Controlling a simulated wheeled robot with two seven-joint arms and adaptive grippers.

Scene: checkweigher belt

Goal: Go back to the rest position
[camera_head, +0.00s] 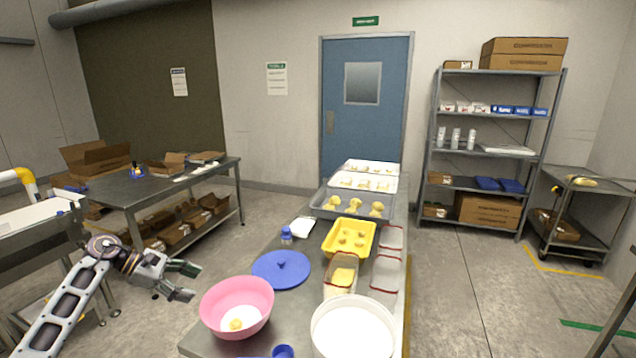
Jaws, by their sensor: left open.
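My left arm comes in from the lower left. Its gripper (188,281) is open and empty, over the floor to the left of the metal table (228,343). It is apart from the pink bowl (254,304), which stands to its right on the table's near left corner with a small yellowish piece inside. My right gripper does not show in this view.
The table carries a blue lid (281,269), a yellow tray (365,242), a white tub (352,339) and trays of dough pieces. A side table (135,197) with cardboard boxes stands back left. A shelf rack (491,147) stands back right. Floor between the tables is clear.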

